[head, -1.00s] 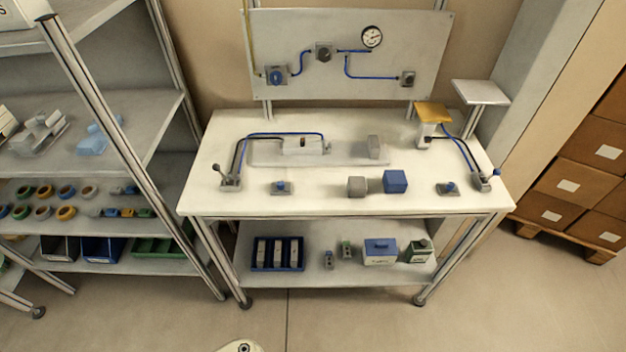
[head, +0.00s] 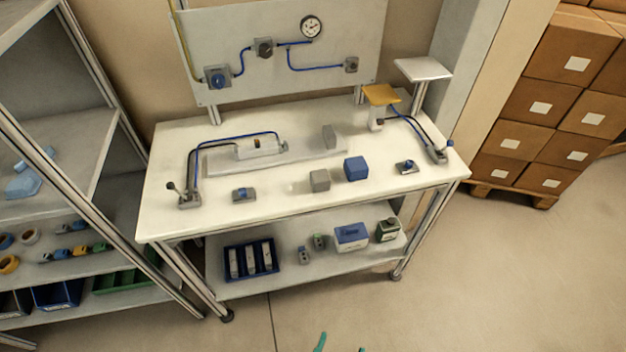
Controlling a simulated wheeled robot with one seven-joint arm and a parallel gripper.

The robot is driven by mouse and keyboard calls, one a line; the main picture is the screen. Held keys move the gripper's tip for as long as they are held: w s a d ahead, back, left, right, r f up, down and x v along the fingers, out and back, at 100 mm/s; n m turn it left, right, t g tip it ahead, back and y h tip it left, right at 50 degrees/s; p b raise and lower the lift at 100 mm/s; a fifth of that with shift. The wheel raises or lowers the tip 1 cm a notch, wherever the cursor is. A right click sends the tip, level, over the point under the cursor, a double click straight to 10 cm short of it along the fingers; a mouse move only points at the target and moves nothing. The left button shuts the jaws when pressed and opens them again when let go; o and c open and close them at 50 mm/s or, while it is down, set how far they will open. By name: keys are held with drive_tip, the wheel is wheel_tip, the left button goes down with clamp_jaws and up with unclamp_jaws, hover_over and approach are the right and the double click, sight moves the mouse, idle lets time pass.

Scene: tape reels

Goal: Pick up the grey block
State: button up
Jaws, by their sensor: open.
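The grey block (head: 319,180) is a small cube standing on the white worktop (head: 270,198), right of the middle and towards the front. A slightly larger blue block (head: 356,168) stands close to its right. Only the teal fingertips of my gripper (head: 341,347) show, at the bottom edge of the head view. They are apart with nothing seen between them. My gripper is low in the picture, well in front of the bench and away from the grey block.
Behind the block lies a long grey plate (head: 225,163) with a cylinder and an upright grey piece (head: 329,137). Small blue-topped devices (head: 244,194) flank the block. A shelf rack (head: 90,150) stands left, cardboard boxes (head: 520,145) right. The floor before the bench is clear.

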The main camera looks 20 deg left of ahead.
drive_tip(key=w+a+f+y, duration=0.1)
drive_tip(key=w+a, duration=0.2)
drive_tip(key=w, duration=0.9)
drive_tip(key=n+g+y, duration=0.4)
drive_tip(key=n+y, duration=0.3)
approach(321, 179)
drive_tip(key=shift+h, duration=0.3)
drive_tip(key=x, duration=0.6)
drive_tip(key=shift+w+r, duration=0.1)
drive_tip(key=shift+w, duration=0.1)
drive_tip(key=shift+x, duration=2.65)
drive_tip(key=shift+s+a, duration=0.2)
drive_tip(key=c, duration=1.2)
